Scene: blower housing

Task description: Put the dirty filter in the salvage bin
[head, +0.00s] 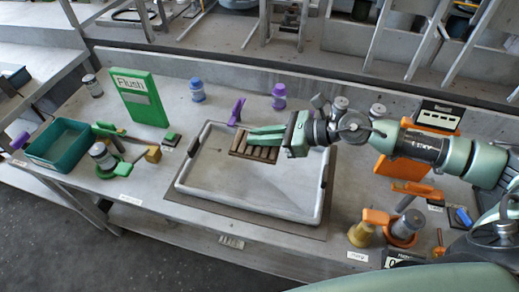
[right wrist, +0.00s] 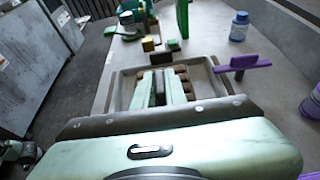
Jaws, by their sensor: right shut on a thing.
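The dirty filter (head: 262,154) is a brown, ribbed slab over the far part of a pale tray (head: 245,190) in the head view. My right gripper (head: 252,137) comes in from the right and is shut on it. In the right wrist view the two green fingers (right wrist: 159,85) lie across the filter, whose brown ribs (right wrist: 138,100) show at both sides. I cannot tell whether the filter touches the tray floor. An open teal bin (head: 44,161), likely the salvage bin, stands at the bench's left end. My left gripper is not in view.
A green "Flush" board (head: 140,97) and a blue-capped jar (head: 197,91) stand behind, left of the tray. A purple clamp (head: 237,111) is at its far edge. A can (head: 102,156) and green-handled parts stand between tray and bin. Orange items (head: 403,228) crowd the right.

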